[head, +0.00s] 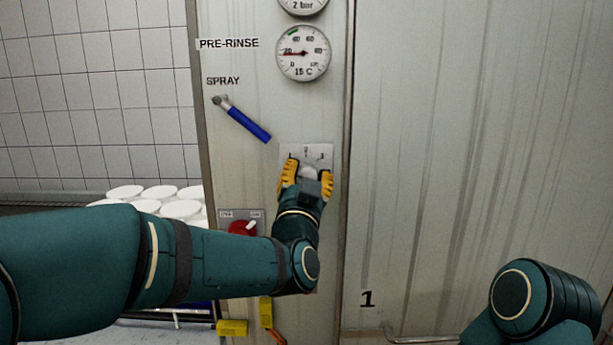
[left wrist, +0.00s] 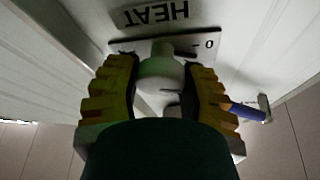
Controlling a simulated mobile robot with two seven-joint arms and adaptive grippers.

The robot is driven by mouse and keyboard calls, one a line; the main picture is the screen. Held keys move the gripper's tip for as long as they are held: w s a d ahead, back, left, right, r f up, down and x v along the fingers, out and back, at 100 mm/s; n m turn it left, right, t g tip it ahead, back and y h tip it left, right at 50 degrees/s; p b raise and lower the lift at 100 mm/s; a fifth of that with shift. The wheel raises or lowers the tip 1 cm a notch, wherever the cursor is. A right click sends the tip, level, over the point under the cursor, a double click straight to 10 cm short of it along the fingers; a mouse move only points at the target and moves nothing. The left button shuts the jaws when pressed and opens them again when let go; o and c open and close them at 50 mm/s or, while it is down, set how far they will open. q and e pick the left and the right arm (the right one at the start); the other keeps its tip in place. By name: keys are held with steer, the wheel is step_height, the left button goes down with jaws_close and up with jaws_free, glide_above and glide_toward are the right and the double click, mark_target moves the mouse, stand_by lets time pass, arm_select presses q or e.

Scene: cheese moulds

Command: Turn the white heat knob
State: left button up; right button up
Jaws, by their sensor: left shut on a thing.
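In the head view the knob (head: 308,172) is partly hidden by my left gripper (head: 307,176). The gripper's yellow fingers stand on both sides of the knob and are shut on it. The left wrist view shows the fingers (left wrist: 163,80) on either side of the knob. My right arm shows at the lower right, but its gripper is out of view.
A blue-handled spray lever (head: 247,124) is up and left of the knob. A dial gauge (head: 303,53) is above. A red switch (head: 242,227) sits low on the panel, close to my left forearm. White moulds (head: 181,208) are stacked at the left.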

arm_select(q)
steer(key=m+h, duration=0.1)
steer(key=m, duration=0.1)
steer(key=m+g+h, duration=0.1)
steer(key=m, duration=0.2)
steer(key=shift+h+p, duration=0.3)
steer(key=m+g+p, duration=0.1)
steer(key=m, duration=0.2)
steer(key=shift+m+h, duration=0.3)
steer(key=shift+h, duration=0.1)
steer(key=m+g+p, duration=0.1)
steer(key=m, duration=0.1)
steer(key=m+p, duration=0.1)
steer(key=shift+d+r+m+g+h, duration=0.1)
steer(key=shift+m+g+h, duration=0.2)
steer(key=shift+m+g, duration=0.1)
steer(key=shift+f+m+g+p, duration=0.2)
steer(key=shift+m+g+p, duration=0.6)
steer(key=shift+m+p, duration=0.95)
steer(key=shift+m, duration=0.25)
steer(key=o, duration=1.2)
steer(key=shift+f, duration=0.1)
steer(key=shift+c, duration=0.2)
steer(key=shift+s, duration=0.1)
